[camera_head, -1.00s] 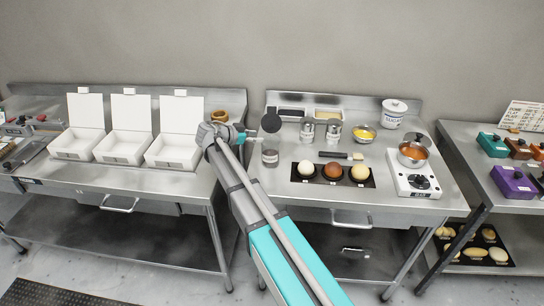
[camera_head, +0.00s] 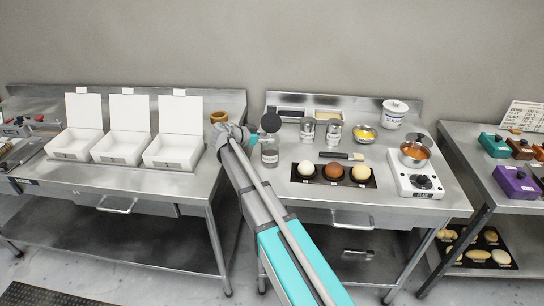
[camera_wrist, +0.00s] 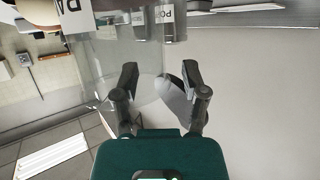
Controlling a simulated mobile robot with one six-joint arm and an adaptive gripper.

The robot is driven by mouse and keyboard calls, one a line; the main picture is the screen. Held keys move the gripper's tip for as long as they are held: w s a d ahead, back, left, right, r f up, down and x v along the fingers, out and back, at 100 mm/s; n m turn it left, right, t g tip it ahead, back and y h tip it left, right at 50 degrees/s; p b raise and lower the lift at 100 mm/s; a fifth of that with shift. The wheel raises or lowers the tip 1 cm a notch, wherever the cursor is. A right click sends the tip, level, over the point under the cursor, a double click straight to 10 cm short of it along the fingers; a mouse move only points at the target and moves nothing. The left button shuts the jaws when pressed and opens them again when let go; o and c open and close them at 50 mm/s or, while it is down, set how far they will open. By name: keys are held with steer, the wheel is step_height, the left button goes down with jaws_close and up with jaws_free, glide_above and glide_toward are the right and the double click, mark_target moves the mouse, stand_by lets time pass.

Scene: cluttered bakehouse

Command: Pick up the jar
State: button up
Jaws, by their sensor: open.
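A clear glass jar (camera_head: 269,152) with a pale label stands near the left edge of the middle steel table. In the wrist view, which looks tilted over, a large see-through glass body (camera_wrist: 95,62) with a partly readable label fills the left; it seems to be the same jar. My gripper (camera_head: 256,134) is beside the jar's upper part, on its left in the head view. In the wrist view its two fingers (camera_wrist: 160,78) are spread, with nothing clearly held between them. I cannot tell whether a finger touches the glass.
Two metal canisters (camera_head: 307,130) (camera_head: 333,134) stand right of the jar. A dark tray (camera_head: 321,178) with three dough balls lies in front. A lidded white crock (camera_head: 394,115), a yellow-filled bowl (camera_head: 365,134) and a hot plate (camera_head: 417,181) stand farther right. White boxes (camera_head: 172,152) occupy the left table.

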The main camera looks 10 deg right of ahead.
steer(key=shift+c, duration=0.2)
stand_by(0.3)
jaws_close()
